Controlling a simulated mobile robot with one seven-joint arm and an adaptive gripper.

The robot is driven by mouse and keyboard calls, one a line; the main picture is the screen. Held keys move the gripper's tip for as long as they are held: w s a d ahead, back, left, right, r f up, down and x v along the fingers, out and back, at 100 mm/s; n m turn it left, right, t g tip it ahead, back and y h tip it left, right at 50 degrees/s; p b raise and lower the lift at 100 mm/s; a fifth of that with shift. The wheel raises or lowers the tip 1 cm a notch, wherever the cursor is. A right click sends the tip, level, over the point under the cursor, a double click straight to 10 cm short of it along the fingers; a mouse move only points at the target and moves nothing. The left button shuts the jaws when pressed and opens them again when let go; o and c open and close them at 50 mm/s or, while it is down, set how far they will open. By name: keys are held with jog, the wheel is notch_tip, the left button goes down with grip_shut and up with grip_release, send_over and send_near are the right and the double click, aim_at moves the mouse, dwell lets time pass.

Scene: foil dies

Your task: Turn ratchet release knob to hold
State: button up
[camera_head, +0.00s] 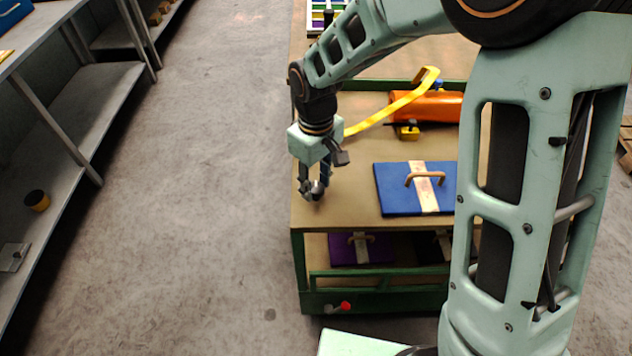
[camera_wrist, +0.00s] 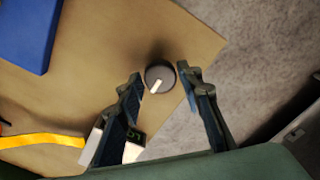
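The knob (camera_wrist: 157,73) is a round, dark disc with a pale pointer bar, standing on the tan bench top near its edge. In the wrist view the bar runs from the knob's middle toward its lower left. My gripper (camera_wrist: 160,75) is open, with one fingertip on each side of the knob and a narrow gap seeming to show at each side. I cannot tell its exact height above the bench top. In the head view my gripper (camera_head: 314,192) points down at the bench's left part and largely covers the knob.
A blue board (camera_head: 394,189) with a handle lies right of my gripper. Behind are a yellow strap (camera_head: 385,112) and an orange cylinder (camera_head: 437,106). A white box with a green display (camera_wrist: 134,151) shows past one finger. A purple board (camera_head: 378,250) lies on the lower shelf.

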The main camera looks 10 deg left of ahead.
aim_at(316, 187)
jog(key=shift+o, duration=1.1)
notch_tip(316, 187, up, 12)
